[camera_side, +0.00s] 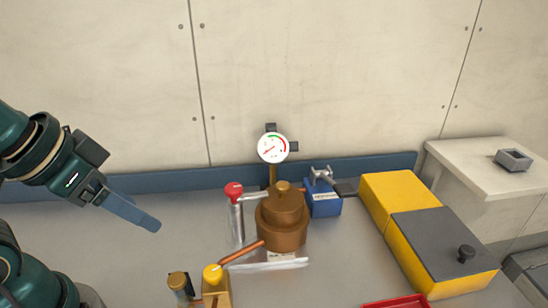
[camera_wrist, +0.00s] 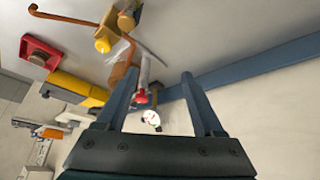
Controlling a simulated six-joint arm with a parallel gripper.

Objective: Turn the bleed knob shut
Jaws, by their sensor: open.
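A copper vessel (camera_side: 282,222) with a small brass knob (camera_side: 283,187) on its lid stands on the grey bench. A red knob (camera_side: 234,191) tops a silver post at its left. A yellow knob (camera_side: 212,274) tops a brass block in front, joined to the vessel by a copper pipe. A blue block (camera_side: 323,198) with a metal handle is at the right. I cannot tell which is the bleed knob. My gripper (camera_side: 143,217) is open and empty, in the air left of these parts. In the wrist view the red knob (camera_wrist: 141,97) shows between my fingers (camera_wrist: 161,75), beyond them.
A round gauge (camera_side: 272,147) stands behind the vessel. A yellow box with a dark lid and knob (camera_side: 440,240) fills the right, with a red tray (camera_side: 396,302) at the front edge. A blue rail (camera_side: 180,179) runs along the wall. The bench's left is largely clear.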

